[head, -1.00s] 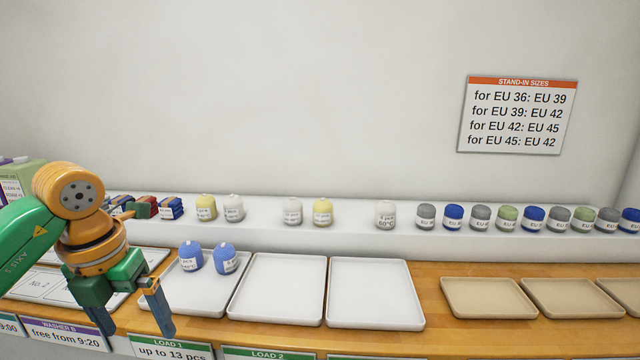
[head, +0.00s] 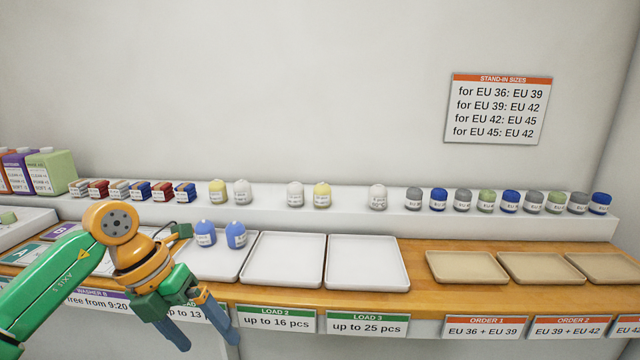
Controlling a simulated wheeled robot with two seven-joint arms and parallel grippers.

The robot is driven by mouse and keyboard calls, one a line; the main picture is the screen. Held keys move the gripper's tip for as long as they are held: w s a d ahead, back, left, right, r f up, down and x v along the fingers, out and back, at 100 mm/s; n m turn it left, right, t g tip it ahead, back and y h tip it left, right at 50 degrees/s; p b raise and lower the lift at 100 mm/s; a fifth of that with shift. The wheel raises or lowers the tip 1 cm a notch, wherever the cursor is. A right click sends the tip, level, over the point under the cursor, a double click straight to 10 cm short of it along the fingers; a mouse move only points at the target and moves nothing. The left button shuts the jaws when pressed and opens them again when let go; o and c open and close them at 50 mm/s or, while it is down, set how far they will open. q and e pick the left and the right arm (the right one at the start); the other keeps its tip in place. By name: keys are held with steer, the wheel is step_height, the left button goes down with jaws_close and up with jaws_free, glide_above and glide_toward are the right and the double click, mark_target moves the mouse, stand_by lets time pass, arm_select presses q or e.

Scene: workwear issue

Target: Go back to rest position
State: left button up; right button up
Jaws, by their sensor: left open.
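My left gripper (head: 205,341) is open and empty, at the lower left of the head view, in front of the counter's front edge. Its fingers point down, apart from each other, and cover part of the Load 1 label. Two blue bundles (head: 205,233) (head: 236,234) stand side by side on the Load 1 tray (head: 226,268), behind the gripper and apart from it. My right gripper is not in the view.
The Load 2 tray (head: 282,261) and Load 3 tray (head: 366,264) are empty. Several empty tan trays (head: 467,268) lie at right. A shelf (head: 340,219) behind holds rolled bundles and small boxes. A size sign (head: 498,108) hangs on the wall.

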arm_select(q)
steer(key=w+d+f+n+t+h, duration=0.2)
steer(key=w+d+f+n+h, duration=0.15)
steer(key=d+h, duration=0.3)
steer(key=w+d+f+n+t+h, duration=0.25)
steer(key=d+n+h, duration=0.25)
steer(key=d, duration=0.3)
steer(key=a+f+n+t+y+p, duration=0.1)
steer(key=a+f+n+t+y, duration=0.3)
steer(key=f+n, duration=0.5)
steer(key=a+f+n+t+y, duration=0.45)
steer(key=f+n, duration=0.25)
steer(key=f, duration=0.4)
steer(key=s+a+f+n+g+y, duration=0.3)
steer(key=s+f, duration=0.4)
steer(key=f, duration=0.1)
steer(key=s+a+f+n+g+y, duration=0.2)
steer(key=s+a+f+n, duration=0.1)
steer(key=s+f, duration=0.5)
steer(key=s+f+n+g+y, duration=0.1)
steer(key=s+f+g, duration=0.3)
steer(key=s, duration=0.9)
steer(key=s+a+f+n+g+y, duration=0.1)
steer(key=s+f+n+g, duration=0.2)
steer(key=s, duration=1)
steer(key=shift+f+g+p, duration=0.35)
steer(key=shift+f+g, duration=0.05)
steer(key=shift+f, duration=0.45)
